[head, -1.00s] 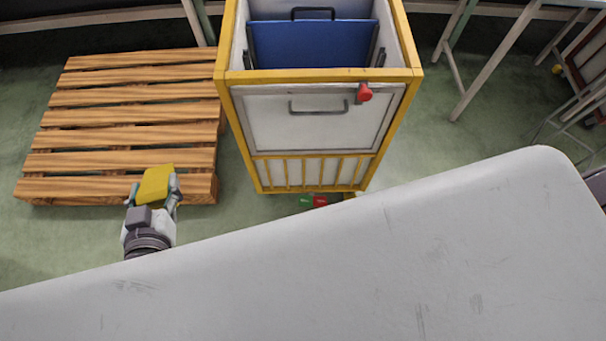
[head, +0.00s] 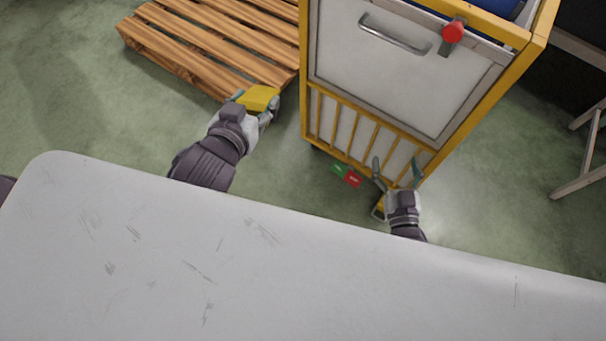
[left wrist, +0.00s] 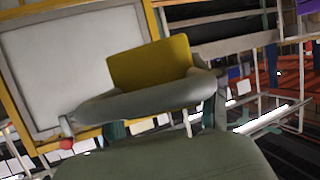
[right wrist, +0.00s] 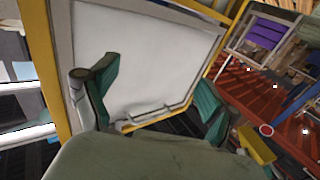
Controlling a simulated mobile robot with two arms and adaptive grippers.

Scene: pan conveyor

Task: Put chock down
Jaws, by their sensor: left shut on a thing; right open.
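The chock (head: 262,97) is a yellow block held in my left gripper (head: 256,105), above the floor near the pallet's front corner. In the left wrist view the yellow chock (left wrist: 150,62) shows behind a grey finger, which hides its lower part. My right gripper (head: 397,170) is open and empty, in front of the lower right part of the yellow-framed cart (head: 304,80). In the right wrist view its fingers (right wrist: 155,98) stand apart with the cart's white panel beyond them.
A wooden pallet (head: 215,40) lies on the floor at upper left. Green (head: 338,169) and red (head: 353,180) pedals show at the cart's base. A red knob (head: 453,32) and a handle (head: 395,35) are on its panel.

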